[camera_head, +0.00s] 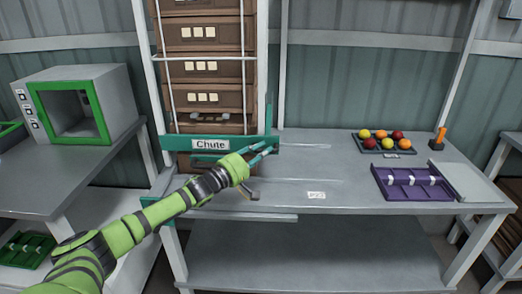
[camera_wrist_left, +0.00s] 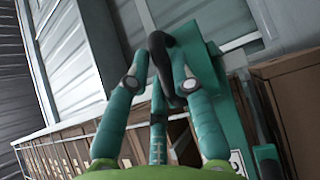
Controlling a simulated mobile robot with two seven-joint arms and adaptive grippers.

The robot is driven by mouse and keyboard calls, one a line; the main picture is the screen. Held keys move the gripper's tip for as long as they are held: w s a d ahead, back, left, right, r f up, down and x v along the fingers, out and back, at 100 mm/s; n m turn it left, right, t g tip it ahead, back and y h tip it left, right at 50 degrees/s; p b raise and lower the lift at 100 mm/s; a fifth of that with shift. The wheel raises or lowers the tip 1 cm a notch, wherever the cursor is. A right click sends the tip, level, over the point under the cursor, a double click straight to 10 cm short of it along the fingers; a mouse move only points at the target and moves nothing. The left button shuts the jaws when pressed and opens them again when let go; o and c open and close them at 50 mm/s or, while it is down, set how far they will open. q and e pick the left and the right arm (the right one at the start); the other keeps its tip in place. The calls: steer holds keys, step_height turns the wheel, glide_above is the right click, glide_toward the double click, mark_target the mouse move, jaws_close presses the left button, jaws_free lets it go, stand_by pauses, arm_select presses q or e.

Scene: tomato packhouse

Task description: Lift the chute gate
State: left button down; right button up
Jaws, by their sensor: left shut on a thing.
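The chute is a tall frame holding a stack of brown crates (camera_head: 205,69). A teal crosspiece (camera_head: 172,143) with a white "Chute" label runs across its lower front. A teal upright stands at its right end. My left gripper (camera_head: 268,152) reaches the right end of the crosspiece. In the left wrist view, my left gripper's fingers (camera_wrist_left: 160,78) are shut around a dark, handle-like piece (camera_wrist_left: 161,50) beside a teal upright (camera_wrist_left: 213,75). The fingers hide much of this piece. My right gripper is in neither view.
A grey bench (camera_head: 300,181) extends right of the chute, its middle mostly clear. On it are a dark tray (camera_head: 384,151) of coloured tomatoes, a purple tray (camera_head: 412,193) and an orange-handled tool (camera_head: 441,136). A green-fronted grey box machine (camera_head: 112,92) stands on the left table.

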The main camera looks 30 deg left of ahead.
arm_select(q)
steer(key=shift+a+r, duration=0.1)
steer(key=shift+r, duration=0.35)
steer(key=c, duration=1)
jaws_free()
steer(key=shift+c, duration=0.2)
steer(key=shift+f, duration=0.2)
steer(key=shift+s+f, duration=0.2)
steer(key=shift+s, duration=0.2)
steer(key=v, duration=1.1)
steer(key=shift+r, duration=0.25)
